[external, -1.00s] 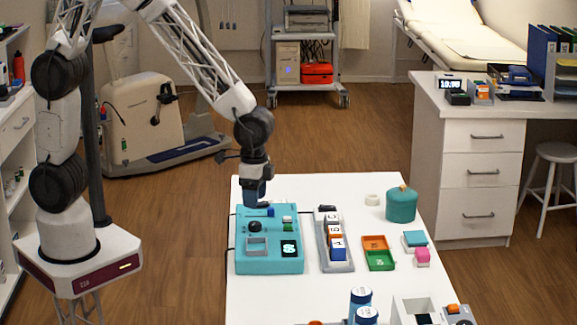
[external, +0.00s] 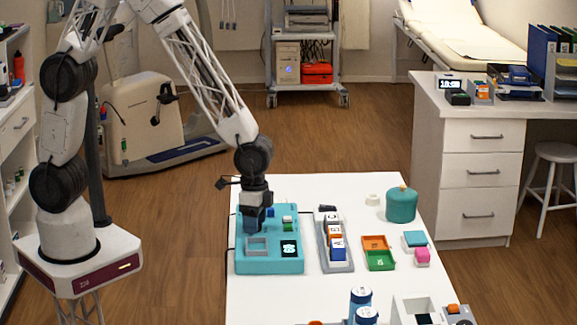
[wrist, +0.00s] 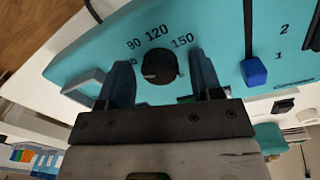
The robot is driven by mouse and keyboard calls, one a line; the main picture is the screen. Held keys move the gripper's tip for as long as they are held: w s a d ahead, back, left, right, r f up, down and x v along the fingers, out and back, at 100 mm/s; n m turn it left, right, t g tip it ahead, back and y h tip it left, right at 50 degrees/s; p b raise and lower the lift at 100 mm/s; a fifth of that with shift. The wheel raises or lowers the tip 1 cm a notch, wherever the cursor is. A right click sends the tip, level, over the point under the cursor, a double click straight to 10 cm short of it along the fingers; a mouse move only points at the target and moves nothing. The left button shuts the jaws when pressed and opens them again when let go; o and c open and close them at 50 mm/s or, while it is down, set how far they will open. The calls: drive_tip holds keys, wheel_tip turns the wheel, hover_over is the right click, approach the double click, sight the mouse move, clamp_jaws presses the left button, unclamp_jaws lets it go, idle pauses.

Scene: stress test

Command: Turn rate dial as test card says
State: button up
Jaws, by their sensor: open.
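The black round dial (wrist: 158,67) sits on the teal console (external: 270,266), with the numbers 90, 120 and 150 printed around it and another number partly hidden at the left. A pale mark on the dial points to the left in the wrist view. My gripper (wrist: 160,60) is open, its two blue fingers on either side of the dial; whether they touch it is unclear. In the external view my gripper (external: 252,226) hides the dial.
A blue slider knob (wrist: 254,72) stands beside the numbers 1 and 2. To the console's right are a grey rack (external: 322,255) of blocks, orange and green trays (external: 380,261) and a teal lidded pot (external: 401,205).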

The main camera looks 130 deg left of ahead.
drive_tip(key=c, duration=0.9)
drive_tip(key=shift+m, duration=0.3)
drive_tip(key=m, duration=0.4)
drive_tip(key=shift+m, duration=2.1)
drive_tip(key=o, duration=0.9)
